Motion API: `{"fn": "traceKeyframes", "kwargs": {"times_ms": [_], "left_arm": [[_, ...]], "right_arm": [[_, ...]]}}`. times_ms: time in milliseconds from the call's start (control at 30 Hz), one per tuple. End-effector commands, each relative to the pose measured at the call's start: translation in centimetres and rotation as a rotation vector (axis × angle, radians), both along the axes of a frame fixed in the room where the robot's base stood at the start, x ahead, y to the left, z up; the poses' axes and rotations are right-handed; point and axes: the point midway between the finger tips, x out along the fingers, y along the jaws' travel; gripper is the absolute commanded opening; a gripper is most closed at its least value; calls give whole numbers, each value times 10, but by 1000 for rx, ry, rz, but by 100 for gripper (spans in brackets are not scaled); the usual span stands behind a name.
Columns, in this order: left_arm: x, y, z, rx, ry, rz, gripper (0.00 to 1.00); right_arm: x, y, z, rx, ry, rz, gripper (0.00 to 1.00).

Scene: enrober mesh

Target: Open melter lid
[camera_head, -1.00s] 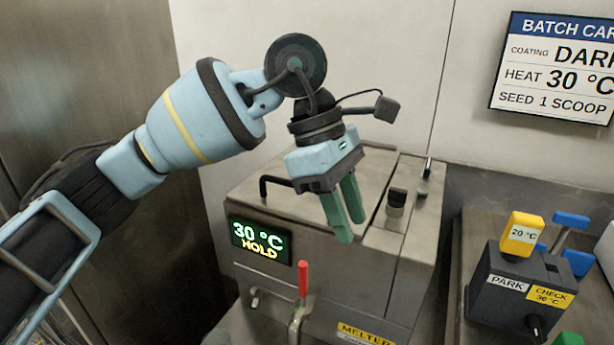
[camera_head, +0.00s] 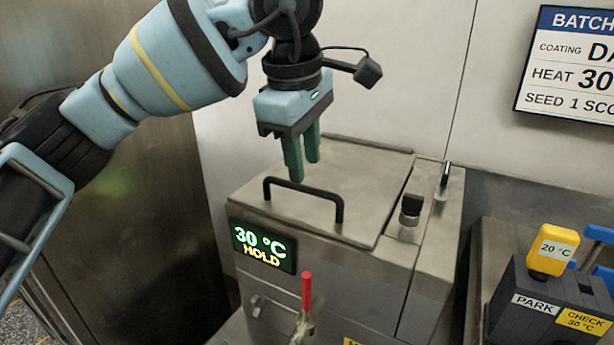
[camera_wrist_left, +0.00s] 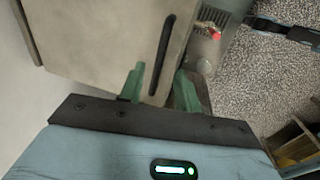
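The melter (camera_head: 330,285) is a steel box with a lit display reading 30 °C HOLD. Its flat lid (camera_head: 365,185) lies shut on top, with a black bar handle (camera_head: 337,205) near the front edge. My left gripper (camera_head: 302,171) points down above the lid, its green fingers apart and empty, close to the handle and not holding it. In the left wrist view the fingers (camera_wrist_left: 159,88) are spread. The handle (camera_wrist_left: 163,55) runs lengthwise there, its lower end lined up with the gap between them. The lid (camera_wrist_left: 95,35) fills the upper left. My right gripper is out of view.
A red-tipped lever (camera_head: 306,292) stands at the melter's front. A black knob (camera_head: 410,206) sits right of the lid. A dark PARK block (camera_head: 535,300) with a yellow 20 °C piece (camera_head: 552,250) is at right. A wall (camera_head: 390,70) rises behind.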

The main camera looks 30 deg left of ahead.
Motion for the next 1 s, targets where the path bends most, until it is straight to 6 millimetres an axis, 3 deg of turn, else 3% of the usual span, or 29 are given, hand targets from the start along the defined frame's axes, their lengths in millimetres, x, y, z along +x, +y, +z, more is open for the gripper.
{"fn": "traceKeyframes", "kwargs": {"times_ms": [100, 300, 633, 900, 1000], "left_arm": [[3, 0, -18, 0, 2, 0, 33], [7, 0, -35, -1, 0, -1, 33], [7, -1, -38, -1, -1, -1, 33], [7, -1, -38, -1, -1, -1, 0], [7, -1, -38, -1, -1, -1, 0]], "right_arm": [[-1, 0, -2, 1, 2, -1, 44], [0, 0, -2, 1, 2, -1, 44], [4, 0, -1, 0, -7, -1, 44], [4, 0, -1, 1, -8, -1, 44], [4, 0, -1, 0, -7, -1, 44]]}}
